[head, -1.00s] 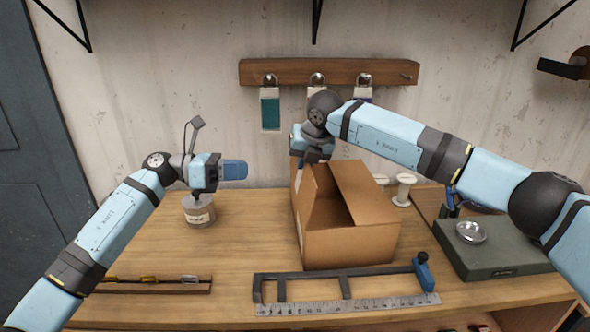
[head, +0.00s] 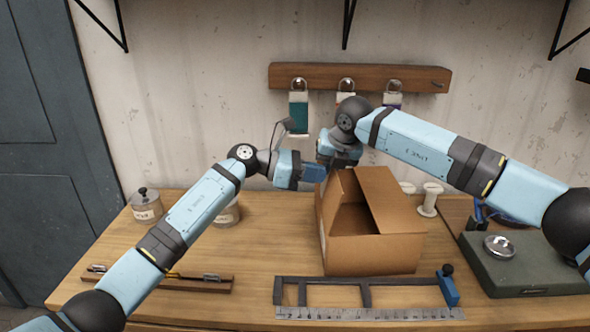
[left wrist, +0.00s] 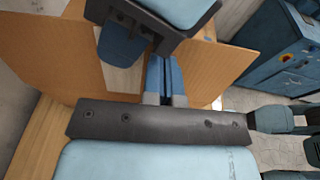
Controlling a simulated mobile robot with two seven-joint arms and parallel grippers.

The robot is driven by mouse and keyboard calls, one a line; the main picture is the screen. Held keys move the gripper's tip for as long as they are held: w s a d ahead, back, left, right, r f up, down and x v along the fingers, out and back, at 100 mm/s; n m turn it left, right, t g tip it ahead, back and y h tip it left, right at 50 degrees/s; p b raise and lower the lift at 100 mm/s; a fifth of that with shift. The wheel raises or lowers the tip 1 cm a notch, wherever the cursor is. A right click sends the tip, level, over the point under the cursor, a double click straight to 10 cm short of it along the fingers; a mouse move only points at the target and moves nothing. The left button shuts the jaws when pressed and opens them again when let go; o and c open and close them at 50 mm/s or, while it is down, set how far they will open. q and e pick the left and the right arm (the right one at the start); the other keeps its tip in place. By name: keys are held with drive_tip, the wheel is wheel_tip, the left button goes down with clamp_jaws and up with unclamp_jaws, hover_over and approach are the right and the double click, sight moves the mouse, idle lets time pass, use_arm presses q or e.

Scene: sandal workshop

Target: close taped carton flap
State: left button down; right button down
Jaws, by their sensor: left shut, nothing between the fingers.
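The brown cardboard carton (head: 372,254) stands on the bench, right of centre. Its right flap (head: 393,200) slopes up beside a dark opening, and a left flap (head: 336,200) stands up at the far left. My left gripper (head: 318,173) is shut and empty just beyond the carton's upper left edge. In the left wrist view, its blue fingers (left wrist: 162,68) point between brown cardboard panels (left wrist: 58,62). My right gripper (head: 335,163) is close behind the left flap, beside my left gripper. Its fingers are mostly hidden, and contact with the flap is unclear.
A black frame with a blue handle (head: 450,290) and a steel ruler (head: 370,313) lie in front of the carton. A green box (head: 520,265) bears a metal dish. White spools (head: 431,200) stand behind.

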use_arm(q)
drive_tip(key=shift+d+f, duration=0.1)
drive_tip(key=shift+d, duration=0.5)
drive_tip(key=shift+d, duration=0.8)
use_arm(e)
drive_tip(key=shift+s+a, duration=0.1)
drive_tip(key=shift+a, duration=0.05)
drive_tip(key=c, duration=1.3)
unclamp_jaws()
drive_tip(key=shift+a, duration=0.2)
use_arm(q)
drive_tip(key=shift+f, duration=0.1)
use_arm(e)
drive_tip(key=shift+d, duration=0.1)
